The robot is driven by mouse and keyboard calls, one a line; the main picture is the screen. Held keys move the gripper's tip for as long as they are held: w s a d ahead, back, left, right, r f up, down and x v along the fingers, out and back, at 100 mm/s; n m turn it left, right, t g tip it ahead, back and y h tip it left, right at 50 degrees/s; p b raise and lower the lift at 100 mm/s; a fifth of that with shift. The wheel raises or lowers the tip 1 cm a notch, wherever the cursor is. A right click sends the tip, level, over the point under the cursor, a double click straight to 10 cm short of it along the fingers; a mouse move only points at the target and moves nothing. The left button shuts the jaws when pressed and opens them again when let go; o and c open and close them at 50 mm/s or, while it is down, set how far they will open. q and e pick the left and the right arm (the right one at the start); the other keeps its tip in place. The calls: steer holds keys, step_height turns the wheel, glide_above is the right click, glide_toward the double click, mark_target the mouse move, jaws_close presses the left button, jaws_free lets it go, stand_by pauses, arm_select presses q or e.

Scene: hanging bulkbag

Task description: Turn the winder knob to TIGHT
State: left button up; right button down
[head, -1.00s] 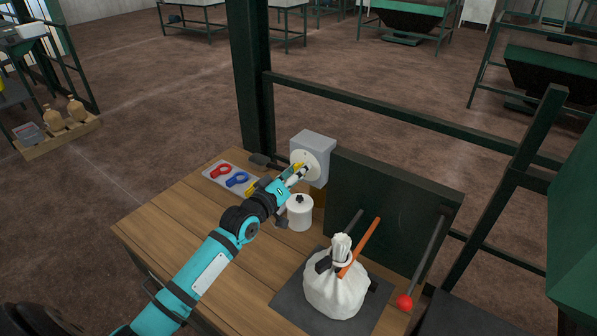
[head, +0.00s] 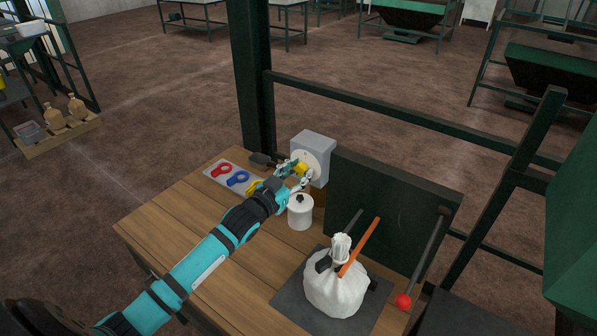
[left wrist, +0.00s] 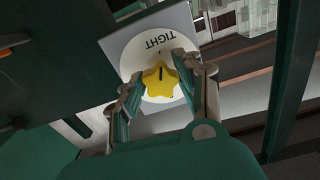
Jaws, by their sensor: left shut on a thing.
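The winder box (head: 316,146) is grey with a round white dial (head: 313,160) on its face. The yellow star-shaped winder knob (head: 301,169) sits on that dial. In the left wrist view the knob (left wrist: 160,80) carries a black pointer mark directed at the TIGHT lettering (left wrist: 161,43), which reads upside down there. My left gripper (head: 298,173) is at the dial, its fingers on both sides of the knob, shut on it. The gripper also shows in the left wrist view (left wrist: 160,88). The lower dial is partly hidden by the fingers. My right gripper is not in view.
On the wooden table (head: 190,213), a white lidded jar (head: 300,213) stands just below the gripper. A tray with red (head: 221,170) and blue (head: 238,178) tools lies to the left. A tied white bag (head: 336,290) and a dark green panel (head: 385,215) are to the right.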

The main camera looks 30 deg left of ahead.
arm_select(q)
steer(key=shift+f+m, duration=0.25)
steer(key=shift+m, duration=0.55)
steer(key=o, duration=0.9)
steer(key=shift+o, duration=1.3)
steer(key=shift+r, duration=0.15)
steer(key=s+a, duration=0.1)
steer(key=s, duration=1.1)
steer(key=shift+a, duration=0.35)
